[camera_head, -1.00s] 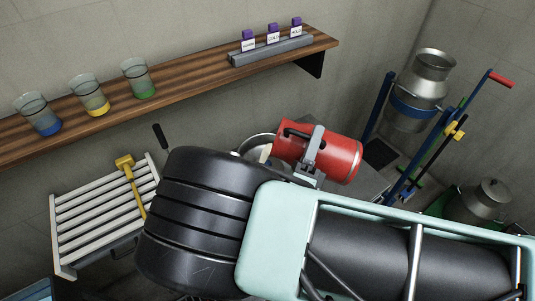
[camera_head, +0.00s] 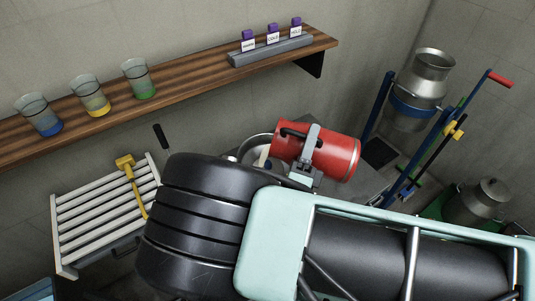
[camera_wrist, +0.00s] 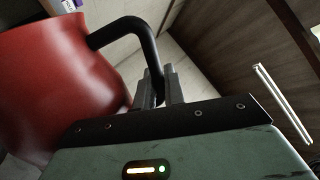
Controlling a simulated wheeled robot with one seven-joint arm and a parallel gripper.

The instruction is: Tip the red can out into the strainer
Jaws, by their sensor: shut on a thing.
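The red can (camera_head: 335,157) lies tilted almost on its side in the head view, its left end over a metal bowl-like vessel, which I take to be the strainer (camera_head: 247,148). Some pale stuff shows in that vessel below the can's left end. My gripper (camera_head: 308,150) is shut on the can's black handle. In the wrist view the red can (camera_wrist: 55,80) fills the left side, and my gripper's jaws (camera_wrist: 160,88) close around the black handle (camera_wrist: 140,35). My arm hides much of the strainer and whatever stands below it.
A wooden shelf (camera_head: 190,84) holds glass cups with blue, yellow and green bottoms and a grey rack (camera_head: 271,51) of purple-capped items. A white slatted rack (camera_head: 85,225) with a yellow brush (camera_head: 127,170) is at left. A metal milk can (camera_head: 420,90) stands on a blue trolley at right.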

